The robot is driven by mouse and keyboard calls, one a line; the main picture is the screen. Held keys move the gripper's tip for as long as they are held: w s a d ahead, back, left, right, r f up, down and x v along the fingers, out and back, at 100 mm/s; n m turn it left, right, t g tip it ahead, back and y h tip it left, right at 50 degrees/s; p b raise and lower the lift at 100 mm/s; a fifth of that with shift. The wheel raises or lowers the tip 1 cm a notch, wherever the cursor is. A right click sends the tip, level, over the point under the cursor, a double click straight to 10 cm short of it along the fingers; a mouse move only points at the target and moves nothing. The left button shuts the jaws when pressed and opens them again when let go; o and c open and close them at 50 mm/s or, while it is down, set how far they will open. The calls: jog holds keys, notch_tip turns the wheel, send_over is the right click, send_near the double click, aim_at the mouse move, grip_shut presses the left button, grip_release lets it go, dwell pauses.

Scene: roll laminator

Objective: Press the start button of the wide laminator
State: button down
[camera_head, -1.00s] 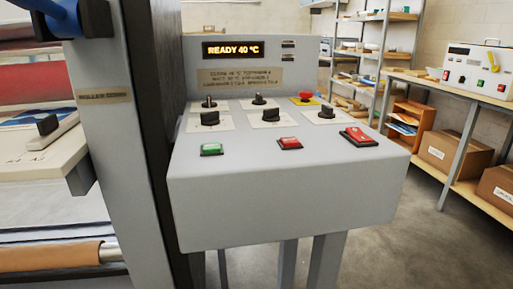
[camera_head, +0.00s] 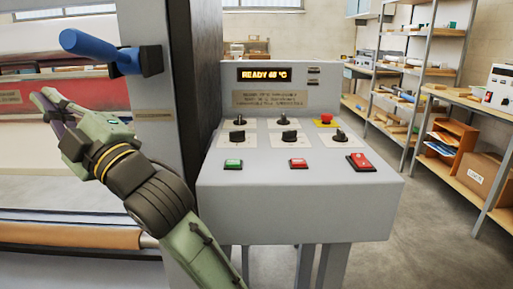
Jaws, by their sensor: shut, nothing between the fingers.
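The wide laminator's grey control console (camera_head: 300,208) stands right of its dark side post. A green button (camera_head: 233,164), likely the start button, sits at the front left of the sloped panel. It looks unobstructed, and its label is too small to read. A lit display (camera_head: 264,74) above reads READY with a temperature. My gripper (camera_head: 46,98) is at the far left, in front of the laminator's rollers and below a blue handle (camera_head: 92,45). It is shut and empty, pointing up-left, well away from the green button.
Knobs and a red mushroom button (camera_head: 326,119) sit behind. The grey post (camera_head: 150,105) stands between my gripper and the console.

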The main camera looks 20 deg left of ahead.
jog(key=w+d+n+t+h+p, duration=0.1)
jog(key=w+n+t+h+p, duration=0.15)
jog(key=w+h, duration=0.45)
jog(key=n+h+p, duration=0.6)
jog(key=h, duration=0.4)
send_over(237, 160)
notch_tip(237, 160, down, 3)
jog(key=shift+g, duration=0.35)
jog(key=shift+f, duration=0.15)
notch_tip(237, 160, down, 8)
jog(key=b, duration=0.6)
jog(key=shift+r, duration=0.2)
jog(key=shift+f+b, duration=0.45)
jog(key=shift+f, duration=0.05)
jog(key=shift+f, duration=0.15)
